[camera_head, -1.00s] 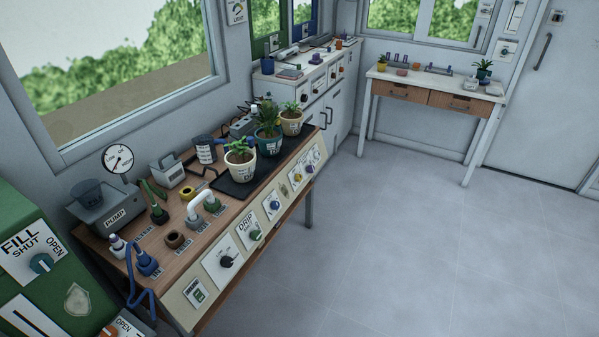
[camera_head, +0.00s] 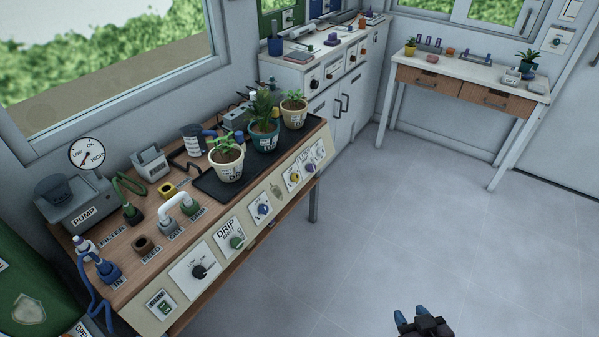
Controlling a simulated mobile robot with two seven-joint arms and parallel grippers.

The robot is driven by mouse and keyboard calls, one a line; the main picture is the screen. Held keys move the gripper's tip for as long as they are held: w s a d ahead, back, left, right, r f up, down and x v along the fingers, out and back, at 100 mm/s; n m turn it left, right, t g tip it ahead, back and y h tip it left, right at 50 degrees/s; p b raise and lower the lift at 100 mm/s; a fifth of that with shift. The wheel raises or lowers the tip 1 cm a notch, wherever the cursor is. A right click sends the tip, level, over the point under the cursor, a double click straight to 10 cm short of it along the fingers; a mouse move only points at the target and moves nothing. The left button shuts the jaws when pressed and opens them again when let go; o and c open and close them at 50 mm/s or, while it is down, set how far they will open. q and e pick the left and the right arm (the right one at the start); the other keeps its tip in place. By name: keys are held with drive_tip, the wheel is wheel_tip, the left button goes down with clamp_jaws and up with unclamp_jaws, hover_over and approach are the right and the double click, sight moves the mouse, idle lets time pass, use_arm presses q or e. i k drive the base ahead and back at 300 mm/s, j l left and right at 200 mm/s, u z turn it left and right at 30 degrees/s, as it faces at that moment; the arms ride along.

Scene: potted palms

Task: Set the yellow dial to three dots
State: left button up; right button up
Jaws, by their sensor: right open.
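The yellow dial (camera_head: 295,177) is a small round knob on a white plate on the sloped front panel of the wooden bench, near the panel's right end. It sits between a blue knob (camera_head: 263,209) and a purple knob (camera_head: 310,168). Its dot marks are too small to read, so its setting cannot be told. My right gripper (camera_head: 413,315) shows at the bottom edge, open and empty over the floor, well apart from the dial to its lower right. My left gripper is not in view.
The bench panel also carries a green drip knob (camera_head: 237,242) and a black knob (camera_head: 199,271). Potted plants stand on a black tray (camera_head: 207,185) behind the dial. A side table (camera_head: 470,80) stands at the back right. The grey floor (camera_head: 400,230) before the bench is clear.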

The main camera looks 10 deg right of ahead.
sight(295, 177)
drive_tip(key=i+l+u, duration=0.1)
drive_tip(key=l, duration=0.25)
drive_tip(key=i+l+u, duration=0.1)
drive_tip(key=i+l, duration=0.15)
drive_tip(key=i+l+u, duration=0.1)
drive_tip(key=l, duration=0.4)
drive_tip(key=i+l+u, duration=0.1)
drive_tip(key=i+l, duration=0.15)
drive_tip(key=l, duration=0.1)
